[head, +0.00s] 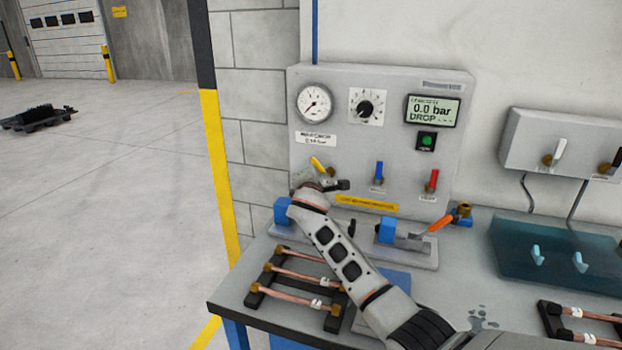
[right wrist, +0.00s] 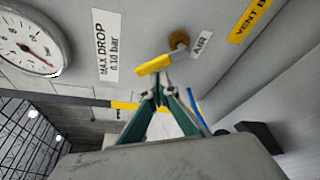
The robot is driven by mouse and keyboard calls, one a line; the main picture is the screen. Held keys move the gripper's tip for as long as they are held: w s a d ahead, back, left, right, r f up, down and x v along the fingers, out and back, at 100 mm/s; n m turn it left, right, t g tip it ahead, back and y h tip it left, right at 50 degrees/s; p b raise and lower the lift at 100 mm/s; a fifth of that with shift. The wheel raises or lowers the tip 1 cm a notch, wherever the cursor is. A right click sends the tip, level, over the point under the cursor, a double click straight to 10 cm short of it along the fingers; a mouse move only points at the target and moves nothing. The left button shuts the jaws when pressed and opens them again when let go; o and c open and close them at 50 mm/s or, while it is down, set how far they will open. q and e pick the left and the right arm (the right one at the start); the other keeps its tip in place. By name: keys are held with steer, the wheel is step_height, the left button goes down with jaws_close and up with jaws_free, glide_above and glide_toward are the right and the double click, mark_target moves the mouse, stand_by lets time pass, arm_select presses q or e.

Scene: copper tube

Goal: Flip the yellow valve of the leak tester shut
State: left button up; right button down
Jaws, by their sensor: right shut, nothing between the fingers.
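The leak tester (head: 375,120) is a grey wall panel at the bench's back. Its yellow valve (head: 318,164) has a short lever slanting up and left from its pivot in the head view. In the right wrist view the yellow lever (right wrist: 154,66) lies just beyond the fingertips, with its brass pivot (right wrist: 179,41) by the AIR label. My right gripper (head: 341,185) is shut and empty just below the valve. In the right wrist view its fingertips (right wrist: 160,82) are at the lever, touching or nearly so; I cannot tell which. My left gripper is not in view.
A blue lever (head: 378,173) and a red lever (head: 432,181) are to the right on the panel. Below are blue clamp blocks (head: 387,231) and a rack of copper tubes (head: 297,278). The display (head: 433,109) reads 0.0 bar. Open floor (head: 110,200) lies left.

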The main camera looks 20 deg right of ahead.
mark_target(320, 167)
steer(key=m, duration=0.1)
steer(key=d+r+m+t, duration=0.1)
steer(key=shift+s+r+m, duration=0.15)
steer(key=shift+s+m, duration=0.15)
steer(key=shift+s, duration=0.1)
steer(key=shift+s+d+r+b, duration=0.15)
steer(key=shift+d+r+b, duration=0.1)
steer(key=shift+b, duration=0.35)
steer(key=shift+s+d+r+m+t+b, duration=0.1)
steer(key=shift+s+d+m+t+b, duration=0.15)
steer(key=shift+m+t+b, duration=0.45)
steer(key=shift+d+r+m, duration=0.15)
steer(key=shift+m, duration=0.45)
